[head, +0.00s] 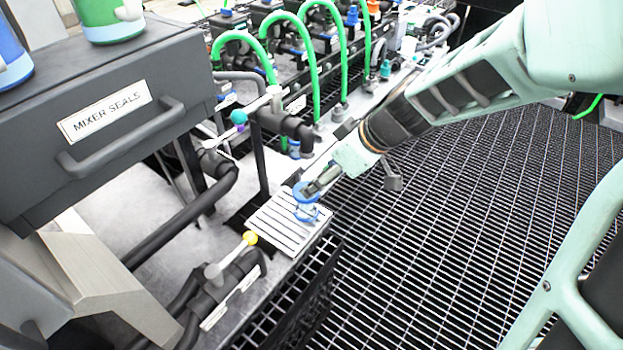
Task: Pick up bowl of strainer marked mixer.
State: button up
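A small blue round part (306,212), possibly the strainer bowl, is at the right end of a pale ribbed plate (278,226) near the bench edge. My gripper (315,187) reaches in from the upper right and its tip overlaps the blue part in the picture. Its fingers are small and partly merged with the blue part, so I cannot tell whether they are open or closed on it. No label reading "mixer" is legible on a strainer. The only readable label is "MIXER SEALS" on a dark drawer (190,70).
A pipe fitting with a yellow-tipped handle (250,238) stands left of the plate. Green hoses (342,50) arch along the bench at the back. Open grating floor (450,240) lies to the right.

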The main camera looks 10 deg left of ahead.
aim_at(306, 202)
jog(key=x, duration=0.4)
jog(key=shift+a+f+b, duration=0.1)
jog(key=shift+f+b, duration=0.15)
jog(key=shift+b, duration=0.05)
jog(key=x, duration=0.2)
jog(key=b+x, duration=0.1)
jog(key=x, duration=0.1)
jog(key=shift+s+f, duration=0.2)
jog(key=shift+f, duration=0.1)
jog(key=shift+w+a+f, duration=0.1)
jog(key=shift+w+f, duration=0.05)
jog(key=shift+f, duration=0.25)
jog(key=c, duration=1.4)
jog(key=shift+r, duration=0.1)
jog(key=shift+c, duration=0.2)
